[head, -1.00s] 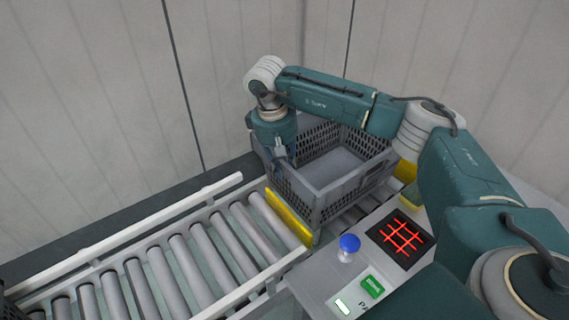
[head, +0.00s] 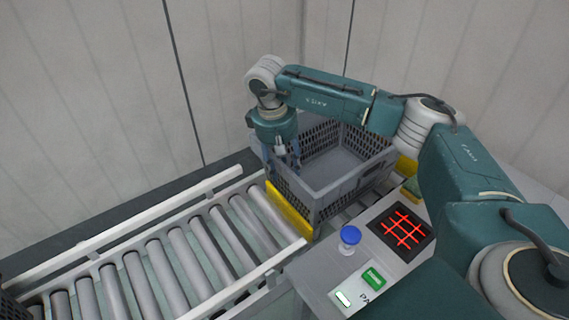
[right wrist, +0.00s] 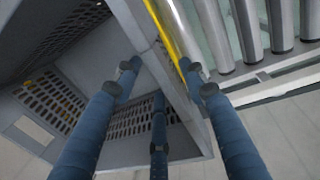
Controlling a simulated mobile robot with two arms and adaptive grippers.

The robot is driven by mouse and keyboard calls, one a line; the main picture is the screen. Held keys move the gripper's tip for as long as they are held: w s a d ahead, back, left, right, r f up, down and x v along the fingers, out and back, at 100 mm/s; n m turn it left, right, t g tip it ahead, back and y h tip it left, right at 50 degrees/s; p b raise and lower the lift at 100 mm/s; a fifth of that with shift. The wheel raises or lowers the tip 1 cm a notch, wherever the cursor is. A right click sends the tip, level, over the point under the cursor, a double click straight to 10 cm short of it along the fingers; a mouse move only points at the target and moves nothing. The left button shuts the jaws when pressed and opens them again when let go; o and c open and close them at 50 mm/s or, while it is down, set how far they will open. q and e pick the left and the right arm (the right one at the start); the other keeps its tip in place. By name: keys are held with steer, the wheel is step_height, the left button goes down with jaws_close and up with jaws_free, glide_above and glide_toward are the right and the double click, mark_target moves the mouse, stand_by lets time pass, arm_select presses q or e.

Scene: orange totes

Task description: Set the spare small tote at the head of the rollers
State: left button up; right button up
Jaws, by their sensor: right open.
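A grey small tote (head: 345,188) with perforated walls sits upright and empty at the far right end of the roller conveyor (head: 190,240), just behind a yellow bar (head: 289,210). My left gripper is out of view.
A panel (head: 365,255) with a red-lit grid (head: 402,229), a green button (head: 373,278) and a blue-capped jar (head: 349,238) stands right of the rollers. A dark tote edge (head: 10,308) shows at the lower left. The rollers between are clear. Walls close off the back.

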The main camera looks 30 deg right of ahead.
step_height(320, 180, up, 12)
steer(key=a, duration=0.2)
steer(key=shift+s, duration=0.1)
stand_by(0.8)
